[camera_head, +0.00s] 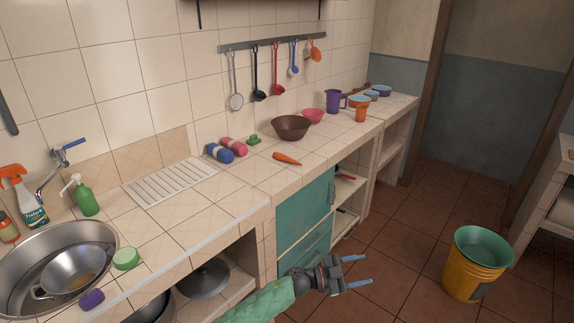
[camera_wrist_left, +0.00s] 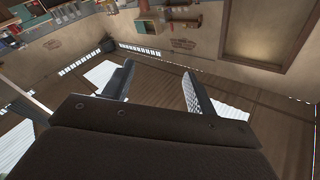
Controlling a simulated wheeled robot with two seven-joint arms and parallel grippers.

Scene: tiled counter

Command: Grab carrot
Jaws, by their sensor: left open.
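An orange carrot (camera_head: 286,158) lies on the tiled counter (camera_head: 245,180), in front of a brown bowl. My left gripper (camera_head: 362,271) is low in the head view, in front of the counter's teal drawers and well below the carrot. Its two blue-tipped fingers are apart, with nothing between them. The left wrist view shows the same open fingers (camera_wrist_left: 158,88) against the floor and far walls; the carrot does not show there. My right gripper is not in either view.
The brown bowl (camera_head: 291,127) stands just behind the carrot. Blue (camera_head: 219,153) and pink (camera_head: 233,146) rolls lie to its left. Teal drawers (camera_head: 305,222) sit below the counter edge. A yellow bucket (camera_head: 467,275) stands on the floor at right.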

